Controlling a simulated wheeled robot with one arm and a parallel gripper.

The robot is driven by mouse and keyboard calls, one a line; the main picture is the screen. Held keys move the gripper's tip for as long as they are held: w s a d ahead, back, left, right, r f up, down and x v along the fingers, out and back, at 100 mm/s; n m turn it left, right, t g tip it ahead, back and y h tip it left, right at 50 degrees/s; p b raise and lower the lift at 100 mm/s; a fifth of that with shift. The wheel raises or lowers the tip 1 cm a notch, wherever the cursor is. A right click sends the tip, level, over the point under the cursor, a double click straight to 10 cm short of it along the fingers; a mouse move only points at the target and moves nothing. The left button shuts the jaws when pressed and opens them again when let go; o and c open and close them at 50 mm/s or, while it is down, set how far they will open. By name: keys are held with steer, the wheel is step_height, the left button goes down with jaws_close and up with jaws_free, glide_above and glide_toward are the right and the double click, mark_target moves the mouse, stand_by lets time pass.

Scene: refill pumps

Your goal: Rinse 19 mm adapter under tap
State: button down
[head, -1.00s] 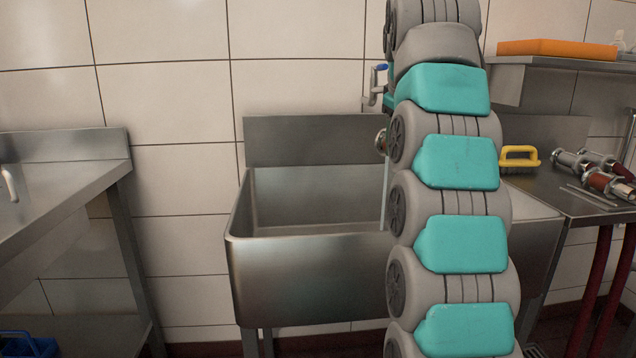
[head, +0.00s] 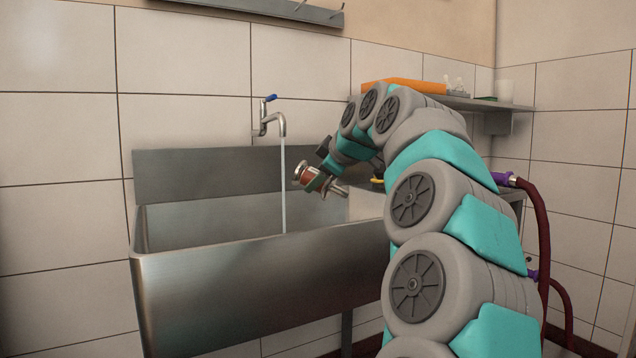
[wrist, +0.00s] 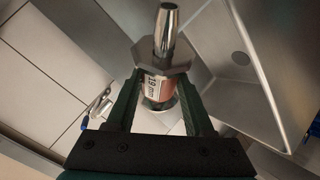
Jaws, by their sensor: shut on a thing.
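The 19 mm adapter (wrist: 174,56), a metal fitting with a tapered spout, hex collar and reddish-brown band marked "19 mm", is held between the two fingers of my gripper (wrist: 160,98). In the head view the adapter (head: 301,173) and my gripper (head: 322,181) are over the right part of the sink (head: 250,285), tilted. The tap (head: 272,122) with its blue lever is on the wall to their left. Its water stream (head: 283,190) falls into the basin. The adapter is to the right of the stream in the picture; their depth gap is hard to judge.
The sink's backsplash (head: 200,172) stands behind the basin. A shelf (head: 470,103) with an orange tray (head: 400,85) is at the right, behind my arm. Purple-ended dark red hoses (head: 540,220) hang at the right. The basin's left part is clear.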

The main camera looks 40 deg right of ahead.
steer(key=w+r+p+x, duration=0.1)
steer(key=p+x, duration=0.1)
steer(key=x, duration=0.6)
steer(key=w+r+p+x, duration=0.1)
steer(key=r+p+x, duration=0.1)
steer(key=x, duration=0.5)
steer(key=shift+w, duration=0.3)
steer(key=shift+d, duration=0.1)
stand_by(2.7)
steer(key=shift+s+f+b+v, duration=0.2)
steer(key=shift+b+v, duration=0.2)
steer(key=shift+v, duration=1.4)
steer(key=shift+s+f+b+v, duration=0.1)
steer(key=shift+f+b+v, duration=0.25)
steer(key=shift+v, duration=1.4)
steer(key=shift+s+f+b+v, duration=0.1)
steer(key=shift+b+v, duration=0.4)
steer(key=shift+v, duration=1.3)
steer(key=shift+s+f, duration=0.1)
